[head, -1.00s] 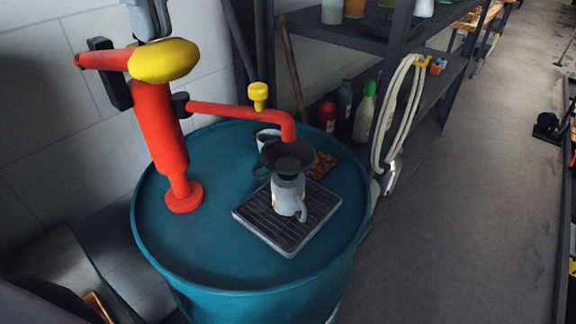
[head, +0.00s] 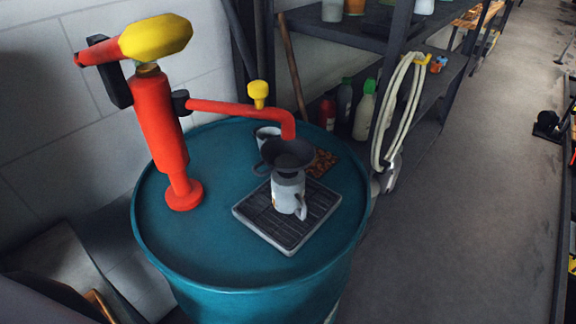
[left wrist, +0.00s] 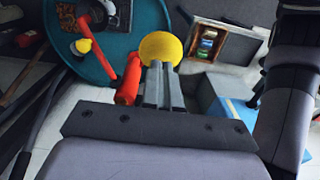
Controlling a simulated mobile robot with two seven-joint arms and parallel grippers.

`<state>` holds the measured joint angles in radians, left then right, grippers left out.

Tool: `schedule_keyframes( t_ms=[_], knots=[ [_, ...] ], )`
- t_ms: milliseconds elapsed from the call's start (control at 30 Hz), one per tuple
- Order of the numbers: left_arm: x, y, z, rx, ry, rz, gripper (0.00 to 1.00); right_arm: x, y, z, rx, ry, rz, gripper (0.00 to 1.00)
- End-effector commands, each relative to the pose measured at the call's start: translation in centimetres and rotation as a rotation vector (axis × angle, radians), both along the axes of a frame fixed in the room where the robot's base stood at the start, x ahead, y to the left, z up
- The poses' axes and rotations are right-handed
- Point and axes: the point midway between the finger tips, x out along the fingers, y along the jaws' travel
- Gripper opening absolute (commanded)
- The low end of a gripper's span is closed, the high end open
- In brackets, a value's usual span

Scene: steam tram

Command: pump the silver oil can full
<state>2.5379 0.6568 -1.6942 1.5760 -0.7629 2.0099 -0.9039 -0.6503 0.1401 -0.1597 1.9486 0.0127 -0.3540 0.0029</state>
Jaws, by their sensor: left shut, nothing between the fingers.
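My right gripper is in neither view. The can's fill level is hidden.
A grey mug (head: 267,136) and a brown patterned pad (head: 323,161) are behind the can. A shelf with bottles (head: 364,110) and a coiled pale hose (head: 392,110) stands behind the drum.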

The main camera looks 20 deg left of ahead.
Motion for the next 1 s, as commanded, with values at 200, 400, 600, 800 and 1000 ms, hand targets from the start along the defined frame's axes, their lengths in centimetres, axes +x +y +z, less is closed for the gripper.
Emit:
schedule_keyframes(
  t_ms=[200,400,600,800,1000],
  knots=[
    [0.0,0.0,0.0,0.000,0.000,0.000,0.00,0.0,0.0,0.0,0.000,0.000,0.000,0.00],
    [0.0,0.0,-0.9,-0.001,0.001,0.000,0.00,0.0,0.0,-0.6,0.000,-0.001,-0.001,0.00],
    [0.0,0.0,-2.0,0.000,0.000,-0.001,0.00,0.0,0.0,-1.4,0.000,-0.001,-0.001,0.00],
    [0.0,0.0,-3.1,0.000,0.000,0.001,0.00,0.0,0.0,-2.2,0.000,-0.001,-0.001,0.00],
    [0.0,0.0,-4.2,0.001,0.002,-0.001,0.00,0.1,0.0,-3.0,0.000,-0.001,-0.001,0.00]
  ],
)
